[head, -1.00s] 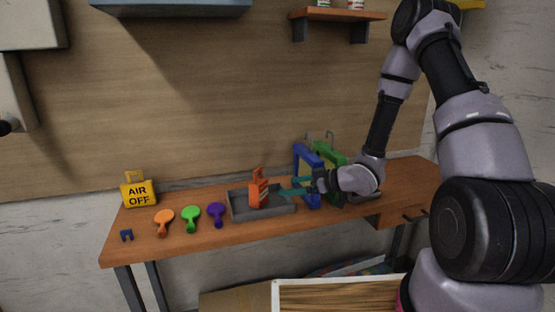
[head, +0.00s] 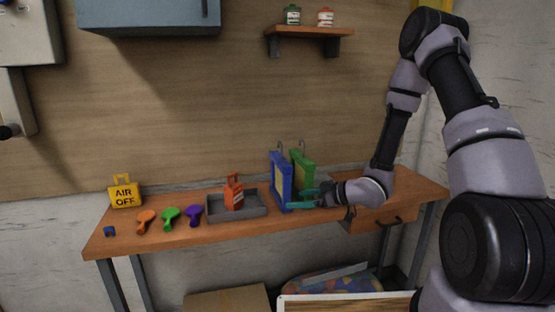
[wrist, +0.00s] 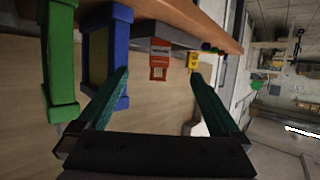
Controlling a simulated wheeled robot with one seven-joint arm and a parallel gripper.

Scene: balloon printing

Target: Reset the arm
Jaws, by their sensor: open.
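My gripper (head: 305,199) has teal fingers and is at the front of the wooden bench (head: 330,214), beside the blue frame (head: 281,182) and the green frame (head: 302,172). In the wrist view my gripper (wrist: 160,92) is open, with nothing between its fingers. There the blue frame (wrist: 122,60) lies just beyond the left finger, and the green frame (wrist: 60,60) is further left. I cannot tell whether the finger touches the blue frame.
A grey tray (head: 250,211) holds an orange tag (head: 233,192). A yellow AIR OFF sign (head: 125,193) stands at the left. A shelf (head: 310,34) hangs above, and a drawer (head: 380,220) sits below the bench.

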